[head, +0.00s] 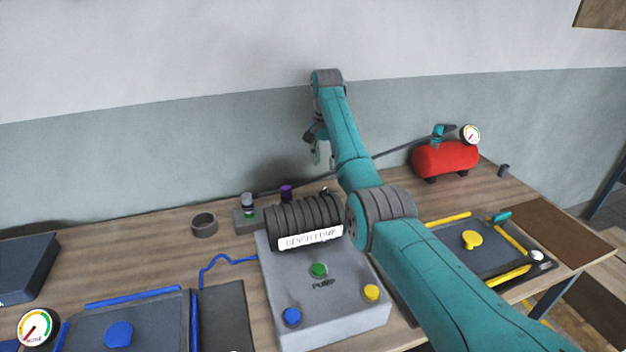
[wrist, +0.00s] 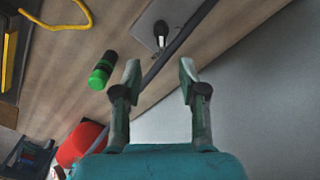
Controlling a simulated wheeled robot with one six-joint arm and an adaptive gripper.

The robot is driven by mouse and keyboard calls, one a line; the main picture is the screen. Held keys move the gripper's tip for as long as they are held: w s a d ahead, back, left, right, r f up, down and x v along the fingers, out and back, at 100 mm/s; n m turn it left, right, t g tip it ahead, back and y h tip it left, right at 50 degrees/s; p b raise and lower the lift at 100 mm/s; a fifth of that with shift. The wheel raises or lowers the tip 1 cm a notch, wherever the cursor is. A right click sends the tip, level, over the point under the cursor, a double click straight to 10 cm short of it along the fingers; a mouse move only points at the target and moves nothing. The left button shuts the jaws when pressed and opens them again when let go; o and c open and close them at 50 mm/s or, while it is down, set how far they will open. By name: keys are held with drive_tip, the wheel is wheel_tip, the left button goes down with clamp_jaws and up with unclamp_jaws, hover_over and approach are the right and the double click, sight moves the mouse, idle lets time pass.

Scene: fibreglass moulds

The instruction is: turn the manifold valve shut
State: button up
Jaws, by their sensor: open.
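My gripper (head: 318,150) hangs above the back of the bench near the wall, left of my forearm. In the wrist view my gripper (wrist: 160,68) has its two fingers wide apart with nothing between them. Past the fingertips, a grey plate (wrist: 148,22) lies on the bench with a small dark and pale handle (wrist: 160,34) on it, which looks like the valve. The handle is apart from the fingers. A dark hose (wrist: 182,40) runs past it. I cannot clearly match this plate in the head view, where my arm hides part of the bench.
A green and black cylinder (wrist: 102,70) stands near the fingers. The bench pump (head: 320,285), a red tank (head: 445,158) with a gauge, a grey-topped fitting (head: 247,204), a purple cap (head: 286,191) and a dark ring (head: 204,225) are on the bench. The wall is close behind.

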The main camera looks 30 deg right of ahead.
sight(324, 190)
wheel_tip(324, 190, down, 11)
drive_tip(key=shift+w+r, duration=0.1)
idle(0.4)
clamp_jaws()
